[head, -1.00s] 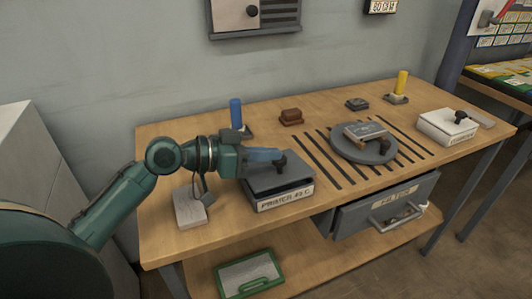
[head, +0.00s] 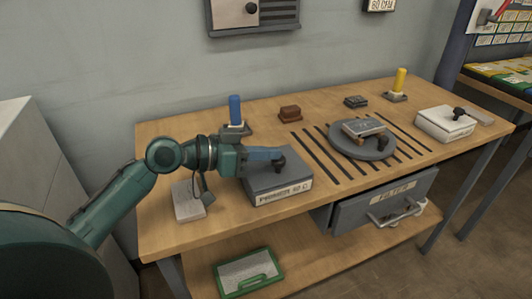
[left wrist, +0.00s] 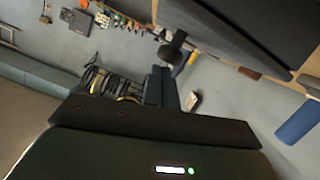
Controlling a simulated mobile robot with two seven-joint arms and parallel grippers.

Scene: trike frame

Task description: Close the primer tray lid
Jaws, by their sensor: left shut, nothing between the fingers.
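The primer tray (head: 285,196) is a pale box with a printed "PRIMER" label, standing at the left front of the bench. Its dark grey lid (head: 268,184) lies down over the box, with no clear gap showing. A dark knob (head: 280,163) stands on the lid. My left gripper (head: 273,155) is shut and empty, its blue fingers just over the lid beside the knob. I cannot tell whether they touch it. In the left wrist view the lid (left wrist: 245,35) fills the upper right, with the knob (left wrist: 174,46) near the fingers (left wrist: 161,88). My right gripper is out of view.
A blue upright handle (head: 235,112) stands behind my left wrist. A pale block (head: 187,203) lies left of the tray. A round grey plate (head: 361,145), the open filter drawer (head: 385,208) and a white box (head: 446,124) are further right. A green-rimmed tray (head: 249,273) sits on the lower shelf.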

